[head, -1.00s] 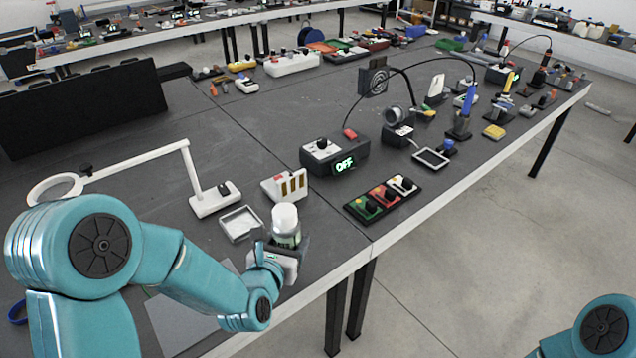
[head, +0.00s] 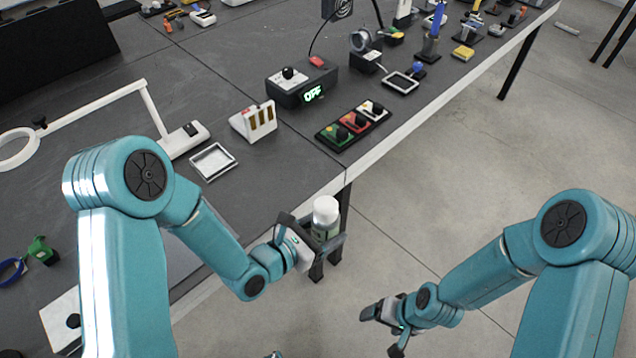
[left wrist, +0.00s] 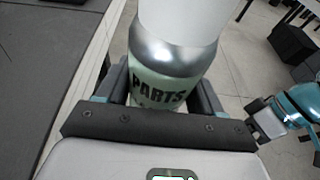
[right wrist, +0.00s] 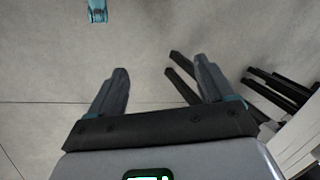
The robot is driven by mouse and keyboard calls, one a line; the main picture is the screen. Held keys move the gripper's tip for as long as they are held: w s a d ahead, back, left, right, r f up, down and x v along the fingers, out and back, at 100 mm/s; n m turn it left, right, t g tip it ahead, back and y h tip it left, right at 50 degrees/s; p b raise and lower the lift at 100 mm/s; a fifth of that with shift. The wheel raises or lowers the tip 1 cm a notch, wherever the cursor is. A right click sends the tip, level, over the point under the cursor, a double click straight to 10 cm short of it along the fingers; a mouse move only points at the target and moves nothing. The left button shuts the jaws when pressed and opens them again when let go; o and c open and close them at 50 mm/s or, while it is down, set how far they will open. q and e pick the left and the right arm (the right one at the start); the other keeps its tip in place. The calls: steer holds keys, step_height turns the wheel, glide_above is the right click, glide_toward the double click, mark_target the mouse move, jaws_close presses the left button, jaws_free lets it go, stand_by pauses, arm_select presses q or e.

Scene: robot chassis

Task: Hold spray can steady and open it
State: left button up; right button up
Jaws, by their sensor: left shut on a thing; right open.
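The spray can (head: 325,219) has a white cap and a pale green body. My left gripper (head: 318,238) is shut around its body and holds it roughly upright, just off the table's front edge. In the left wrist view the can (left wrist: 168,75) stands between the fingers, with "PARTS" on its label and a silver shoulder below the white cap. My right gripper (head: 378,328) is open and empty over the floor, to the right of and nearer than the can. The right wrist view shows its two fingers (right wrist: 155,95) apart with only floor between them.
The grey table (head: 240,200) lies left of the can. On it are a white tray (head: 226,172), a lamp base (head: 183,140), a box reading OFF (head: 300,88) and a switch panel (head: 352,127). The floor (head: 430,210) right of the table is clear.

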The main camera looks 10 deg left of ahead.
steer(key=w+a+r+y, duration=0.1)
steer(key=w+a+r, duration=0.3)
steer(key=w+r, duration=0.55)
steer(key=w+a+r, duration=0.3)
steer(key=w+r, duration=0.5)
steer(key=r, duration=0.2)
step_height(320, 180, up, 18)
steer(key=r+n+h, duration=0.1)
steer(key=n+h, duration=0.4)
steer(key=n, duration=0.5)
glide_above(324, 204)
steer(key=shift+g, duration=0.3)
step_height(324, 204, down, 12)
steer(key=shift+f, duration=0.1)
steer(key=c, duration=1.3)
